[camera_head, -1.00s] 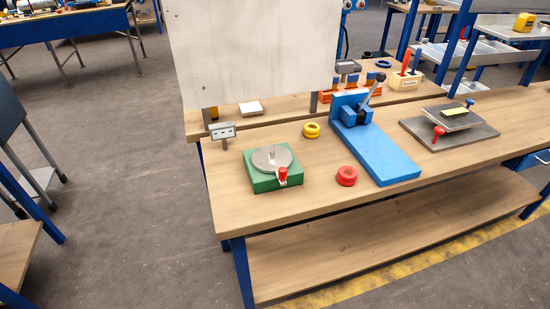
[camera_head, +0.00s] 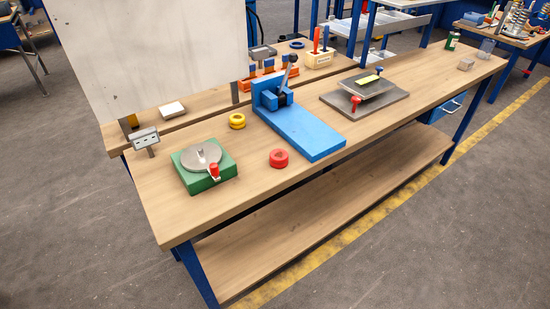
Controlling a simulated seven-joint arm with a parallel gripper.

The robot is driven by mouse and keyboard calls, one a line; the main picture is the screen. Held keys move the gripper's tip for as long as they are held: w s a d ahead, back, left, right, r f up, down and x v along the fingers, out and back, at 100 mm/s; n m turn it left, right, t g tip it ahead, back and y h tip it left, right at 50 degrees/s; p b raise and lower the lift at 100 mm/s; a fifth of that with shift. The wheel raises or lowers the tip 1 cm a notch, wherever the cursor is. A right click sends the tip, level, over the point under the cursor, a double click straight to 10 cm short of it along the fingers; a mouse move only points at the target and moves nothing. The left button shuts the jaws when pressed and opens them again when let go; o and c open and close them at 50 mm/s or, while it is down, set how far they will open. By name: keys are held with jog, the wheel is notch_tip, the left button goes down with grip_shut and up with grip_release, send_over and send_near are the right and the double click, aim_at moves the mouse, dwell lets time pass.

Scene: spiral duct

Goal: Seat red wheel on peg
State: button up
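A red wheel (camera_head: 279,158), a short thick ring with a dark centre, lies flat on the wooden bench top (camera_head: 215,213). It sits between the green box with a round grey disc (camera_head: 201,155) and the blue base plate (camera_head: 303,131), apart from both. I cannot tell which thing is the peg. A small upright red knob (camera_head: 214,170) stands at the front right of the green box, by the disc. My gripper is not in view.
A yellow ring (camera_head: 237,121) lies behind the red wheel. A lever clamp (camera_head: 272,94) stands on the blue plate. A grey plate with a tilted top (camera_head: 364,101) is to the right. A large pale panel (camera_head: 150,50) blocks the back left. The bench's front edge is clear.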

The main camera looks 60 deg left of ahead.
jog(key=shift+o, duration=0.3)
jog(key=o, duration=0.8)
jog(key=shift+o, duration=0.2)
